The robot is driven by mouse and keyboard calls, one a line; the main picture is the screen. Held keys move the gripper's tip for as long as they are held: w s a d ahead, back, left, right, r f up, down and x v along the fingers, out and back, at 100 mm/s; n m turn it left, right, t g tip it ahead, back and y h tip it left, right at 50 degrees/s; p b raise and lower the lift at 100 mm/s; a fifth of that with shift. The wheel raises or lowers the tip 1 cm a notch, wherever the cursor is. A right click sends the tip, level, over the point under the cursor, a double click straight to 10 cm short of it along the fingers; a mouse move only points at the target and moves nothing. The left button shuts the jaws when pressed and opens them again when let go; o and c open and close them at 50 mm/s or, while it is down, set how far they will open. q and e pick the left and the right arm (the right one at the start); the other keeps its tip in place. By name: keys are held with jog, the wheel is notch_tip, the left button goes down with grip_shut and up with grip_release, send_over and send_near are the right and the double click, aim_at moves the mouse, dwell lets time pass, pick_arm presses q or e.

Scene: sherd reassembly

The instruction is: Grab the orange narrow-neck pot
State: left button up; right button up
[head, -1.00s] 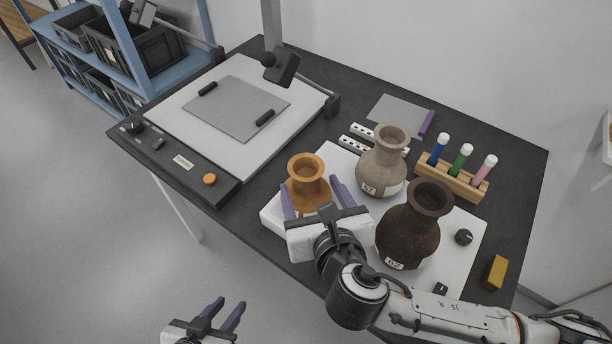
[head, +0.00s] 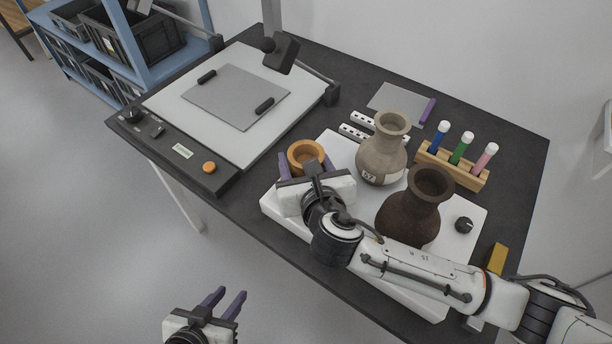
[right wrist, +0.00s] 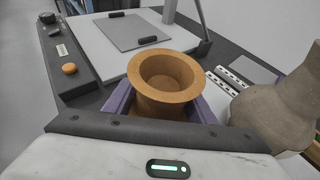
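The orange narrow-neck pot (head: 306,156) stands at the left end of a white platform (head: 285,214); its flared rim shows, but my right gripper hides most of its body in the head view. My right gripper (head: 308,166) is open, with a purple finger on either side of the pot. The right wrist view shows the pot (right wrist: 165,78) upright between the fingers; whether they touch it I cannot tell. My left gripper (head: 226,302) is open and empty, in front of the table at the bottom of the head view.
A grey-beige pot (head: 380,155) stands close to the right of the orange pot. A dark brown pot (head: 411,212) stands near my right forearm. A rack of tubes (head: 452,166) is behind them. A flat panel with a grey sheet (head: 237,96) lies to the left.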

jog(key=shift+f, duration=0.1)
jog(key=c, duration=1.1)
grip_shut()
